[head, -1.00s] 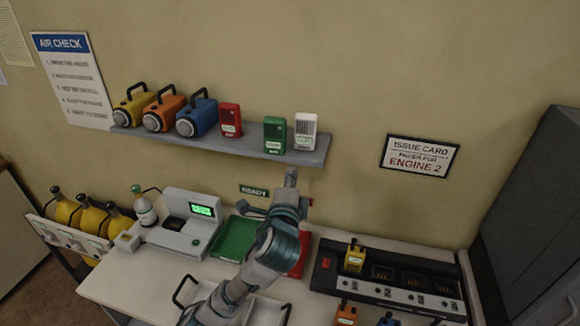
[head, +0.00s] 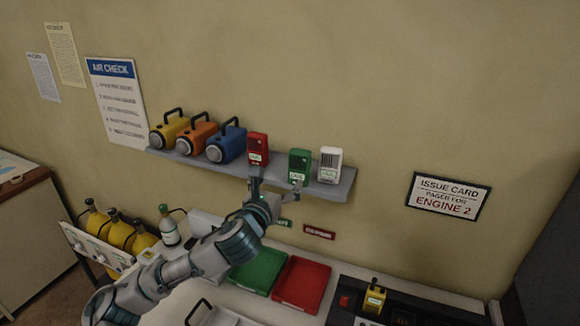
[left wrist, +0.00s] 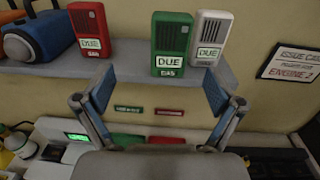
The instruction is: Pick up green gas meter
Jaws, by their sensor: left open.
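The green gas meter (head: 299,165) stands upright on the grey wall shelf, between a red meter (head: 257,149) and a white meter (head: 330,164). In the left wrist view the green meter (left wrist: 172,45) carries a white "DUE GAS" label, and the white one stands close to its right. My left gripper (head: 276,187) is open and empty, just in front of and below the shelf edge. In the left wrist view its two fingers (left wrist: 160,92) are spread wide, with the green meter ahead between them. My right gripper is not in view.
The shelf (head: 345,187) also holds yellow, orange and blue lamps (head: 227,144) on the left. Below are a green tray (head: 259,270), a red tray (head: 301,284) and a black charger console (head: 345,295). The wall above the shelf is clear.

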